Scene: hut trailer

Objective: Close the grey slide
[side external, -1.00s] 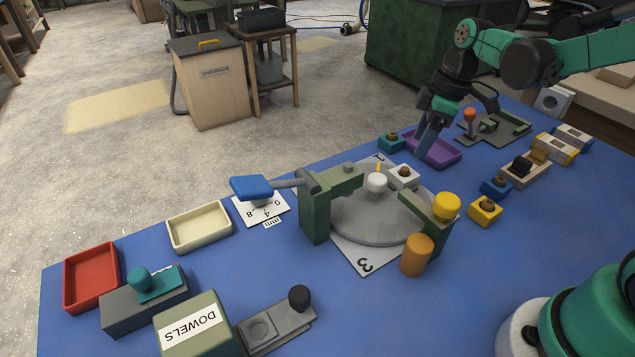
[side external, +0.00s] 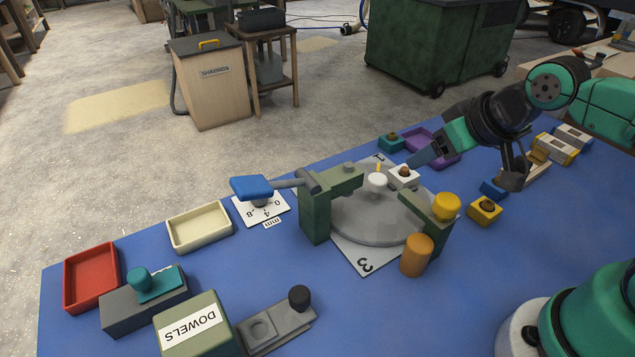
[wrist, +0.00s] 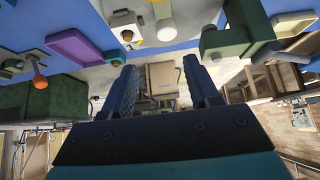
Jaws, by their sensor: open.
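The grey slide (side external: 278,326) lies at the near edge of the blue table, sticking out to the right of the green box labelled DOWELS (side external: 197,326). It has a round recess and a black knob (side external: 299,298) at its outer right end. My gripper (side external: 424,158) is far from it, at the back right above the table, beside a white block with a brown knob (side external: 404,177). In the wrist view my gripper (wrist: 160,88) has its two fingers apart with nothing between them. The slide does not show in the wrist view.
A round grey turntable (side external: 378,225) with green posts and a blue-handled lever (side external: 252,188) stands between my gripper and the slide. An orange cylinder (side external: 416,255) stands in front of it. A grey block with a teal knob (side external: 145,303) is left of the box.

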